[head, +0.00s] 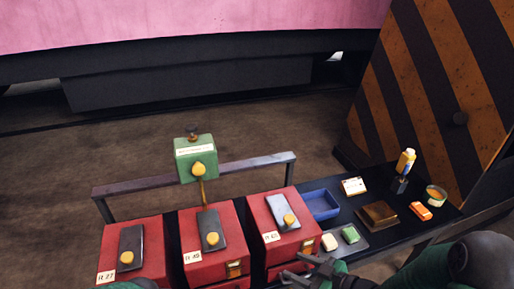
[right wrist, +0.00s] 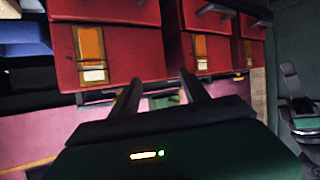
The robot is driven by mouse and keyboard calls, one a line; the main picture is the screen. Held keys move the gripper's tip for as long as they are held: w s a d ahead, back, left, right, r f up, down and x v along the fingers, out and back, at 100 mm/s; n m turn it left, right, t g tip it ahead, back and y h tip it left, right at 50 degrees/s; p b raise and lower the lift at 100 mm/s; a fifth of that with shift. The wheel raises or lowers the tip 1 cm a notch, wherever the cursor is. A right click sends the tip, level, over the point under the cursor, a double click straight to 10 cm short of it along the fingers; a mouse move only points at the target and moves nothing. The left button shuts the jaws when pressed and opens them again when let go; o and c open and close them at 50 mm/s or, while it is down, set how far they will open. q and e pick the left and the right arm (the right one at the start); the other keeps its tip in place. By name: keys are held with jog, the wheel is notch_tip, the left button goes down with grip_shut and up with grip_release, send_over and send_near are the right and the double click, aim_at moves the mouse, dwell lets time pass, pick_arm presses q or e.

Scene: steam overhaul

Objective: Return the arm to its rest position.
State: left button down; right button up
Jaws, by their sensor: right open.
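My right gripper (head: 295,267) is at the bottom of the head view, in front of the right-hand red box, and its arm comes in from the lower right. Its two fingers are apart with nothing between them. In the right wrist view the fingers of this gripper (right wrist: 160,86) point toward the fronts of the red boxes (right wrist: 110,45), with an empty gap between them. I cannot tell how close the fingertips are to the box front. My left gripper does not show. A bit of dark green at the bottom left edge may be my left arm.
Three red boxes (head: 143,268) with dark plates and yellow knobs stand in a row. Behind them are a rail (head: 245,167) and a green box on a post (head: 195,158). A dark table (head: 378,183) at right holds a blue tray (head: 320,204) and several small items, beside a striped panel (head: 430,90).

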jog(key=s+d+r+m+g+h+p, duration=0.1)
jog(key=s+d+r+m+h+p, duration=0.1)
jog(key=d+m+h, duration=0.4)
jog(key=s+d+r+m+g+h+p, duration=0.1)
jog(key=s+d+h, duration=0.25)
jog(key=d, duration=0.45)
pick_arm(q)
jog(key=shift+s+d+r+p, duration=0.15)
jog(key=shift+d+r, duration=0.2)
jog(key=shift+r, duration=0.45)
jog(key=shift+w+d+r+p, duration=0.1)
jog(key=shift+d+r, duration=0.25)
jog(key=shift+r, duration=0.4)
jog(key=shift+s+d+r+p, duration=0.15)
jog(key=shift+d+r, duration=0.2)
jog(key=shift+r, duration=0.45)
pick_arm(e)
jog(key=s+a+r+m+g, duration=0.2)
jog(key=s+a+m+g, duration=0.1)
jog(key=s, duration=0.6)
jog(key=shift+s+a+r+m+g, duration=0.3)
jog(key=shift+a+r+m+g, duration=0.1)
jog(key=shift+a+g, duration=0.15)
